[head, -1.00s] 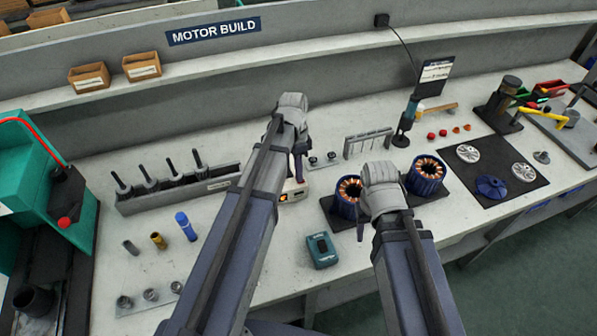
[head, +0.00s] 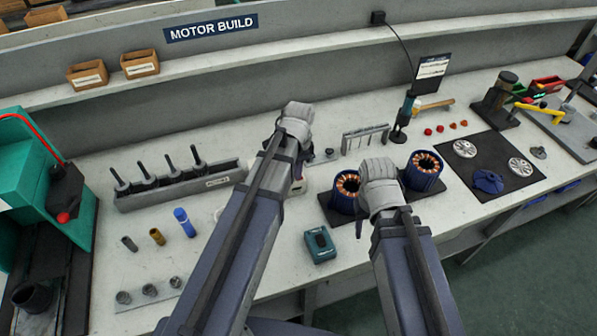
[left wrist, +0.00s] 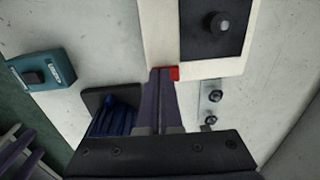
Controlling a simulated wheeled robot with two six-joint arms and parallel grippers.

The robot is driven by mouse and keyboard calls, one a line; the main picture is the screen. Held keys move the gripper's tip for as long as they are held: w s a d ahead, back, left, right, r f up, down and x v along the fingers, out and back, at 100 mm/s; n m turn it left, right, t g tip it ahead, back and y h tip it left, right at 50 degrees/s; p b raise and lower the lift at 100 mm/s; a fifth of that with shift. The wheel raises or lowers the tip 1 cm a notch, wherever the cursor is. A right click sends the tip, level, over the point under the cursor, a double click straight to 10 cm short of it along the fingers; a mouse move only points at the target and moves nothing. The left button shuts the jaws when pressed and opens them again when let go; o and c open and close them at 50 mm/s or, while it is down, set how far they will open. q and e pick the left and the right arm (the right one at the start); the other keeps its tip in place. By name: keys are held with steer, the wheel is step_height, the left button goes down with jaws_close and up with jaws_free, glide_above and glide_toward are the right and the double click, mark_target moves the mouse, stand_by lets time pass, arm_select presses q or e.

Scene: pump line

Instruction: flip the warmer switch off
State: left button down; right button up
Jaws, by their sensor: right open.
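The warmer (left wrist: 190,65) is a cream box with a black plate and round knob-like part on top, seen in the left wrist view. A red switch (left wrist: 174,73) sits at its edge. My left gripper (left wrist: 162,72) has its fingers together, with the tips at the switch, seemingly touching it. In the head view my left gripper (head: 297,183) points down at the warmer, which my left arm mostly hides. The switch's position cannot be told. My right gripper (head: 361,222) hangs beside the near blue stator (head: 344,193), its fingers mostly hidden by its own wrist.
A second stator (head: 424,170) stands to the right on a black pad. A grey rack (head: 365,140) stands behind. A blue cylinder (head: 184,222) and several small parts stand left of my left arm.

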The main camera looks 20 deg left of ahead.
arm_select(q)
steer(key=shift+w+a+f, duration=0.2)
steer(key=shift+w+a, duration=0.1)
steer(key=shift+a, duration=0.1)
steer(key=shift+w, duration=0.15)
steer(key=shift+r, duration=0.15)
steer(key=shift+w+a+r+p, duration=0.15)
steer(key=shift+r+p, duration=0.25)
steer(key=shift+p, duration=0.35)
step_height(320, 180, up, 13)
steer(key=s+d+p, duration=0.1)
steer(key=s+p, duration=0.1)
steer(key=p, duration=1.1)
steer(key=shift+d+r, duration=0.15)
steer(key=shift+d, duration=0.2)
